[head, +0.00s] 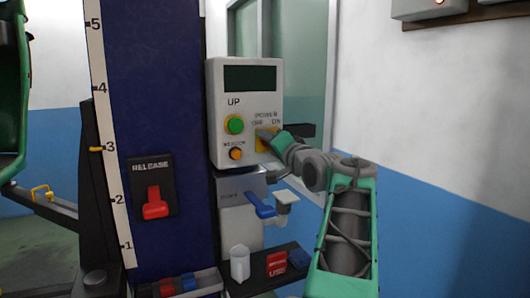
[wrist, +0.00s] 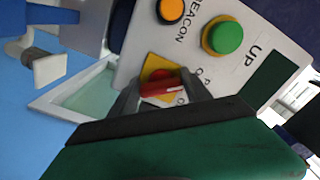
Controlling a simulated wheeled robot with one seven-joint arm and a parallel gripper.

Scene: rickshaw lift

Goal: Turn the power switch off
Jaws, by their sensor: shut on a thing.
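The power switch is a red knob with a white line on a yellow plate, seen between my fingers in the wrist view (wrist: 162,87). In the head view my gripper mostly covers it, and part of its yellow plate (head: 262,146) shows. It sits on the lower right of the grey control box (head: 216,90), under the words POWER, OFF and ON. My gripper (head: 268,138) is at the switch, with its fingers on both sides of the knob, shut on it. In the wrist view the knob's white line points to the right; its label there is partly hidden.
The box also bears a green UP button (head: 234,125) and an orange BEACON button (head: 236,154), close to my gripper. Below are a dispenser with a blue lever (head: 260,205) and a shelf with a white cup (head: 240,263). A red RELEASE lever (head: 155,203) is on the blue column.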

